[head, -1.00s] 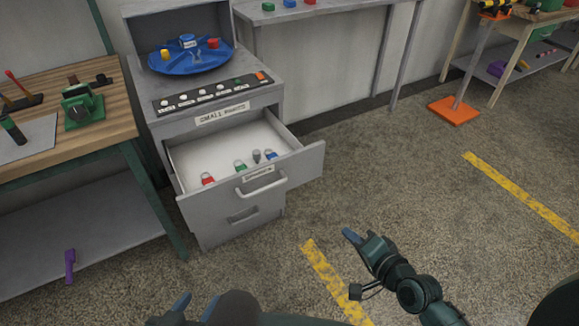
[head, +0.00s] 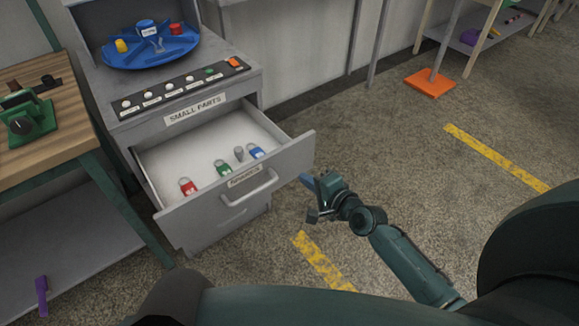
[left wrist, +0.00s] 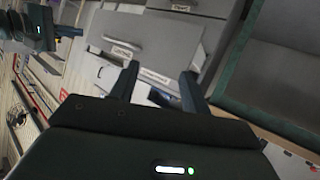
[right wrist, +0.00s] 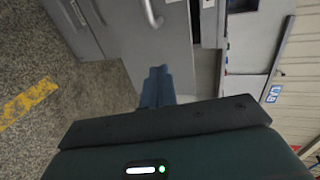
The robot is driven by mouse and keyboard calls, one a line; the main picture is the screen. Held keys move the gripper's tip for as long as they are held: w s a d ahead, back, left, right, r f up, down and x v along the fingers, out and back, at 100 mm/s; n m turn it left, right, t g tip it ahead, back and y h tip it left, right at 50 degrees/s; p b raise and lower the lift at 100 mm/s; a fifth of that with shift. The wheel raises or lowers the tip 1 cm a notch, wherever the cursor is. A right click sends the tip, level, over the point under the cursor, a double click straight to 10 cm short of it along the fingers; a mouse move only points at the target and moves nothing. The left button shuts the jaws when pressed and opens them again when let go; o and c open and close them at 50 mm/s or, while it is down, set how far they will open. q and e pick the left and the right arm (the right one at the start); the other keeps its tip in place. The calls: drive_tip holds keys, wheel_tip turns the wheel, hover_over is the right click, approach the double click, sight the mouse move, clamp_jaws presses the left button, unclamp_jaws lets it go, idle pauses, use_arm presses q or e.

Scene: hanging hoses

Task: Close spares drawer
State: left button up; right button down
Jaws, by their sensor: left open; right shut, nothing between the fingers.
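The spares drawer (head: 290,160) is pulled out of the grey small-parts cabinet (head: 225,75). Its front carries a label and a bar handle (head: 252,188). Inside lie a red padlock-like part (head: 187,186), a green one (head: 222,168), a blue one (head: 255,151) and a small grey piece (head: 239,153). My right gripper (head: 307,180) is shut and empty, just right of the drawer front near its right end; whether it touches cannot be told. In the right wrist view its fingers (right wrist: 157,85) are together beside a grey panel with the handle. My left gripper (left wrist: 160,82) is open and empty.
A blue round tray (head: 150,50) with small parts sits on the cabinet top, behind a row of knobs. A wooden workbench (head: 60,110) stands at the left. Open floor with yellow stripes (head: 320,260) lies at the right, with an orange stand base (head: 430,83) farther back.

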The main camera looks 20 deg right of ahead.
sight(283, 161)
drive_tip(key=x, duration=0.6)
drive_tip(key=shift+w+r+b, duration=0.15)
drive_tip(key=shift+r+b, duration=0.15)
drive_tip(key=shift+r, duration=0.1)
drive_tip(key=shift+w+a, duration=0.25)
drive_tip(key=shift+w, duration=0.35)
use_arm(q)
drive_tip(key=shift+a+r+t, duration=0.25)
drive_tip(key=shift+t, duration=0.05)
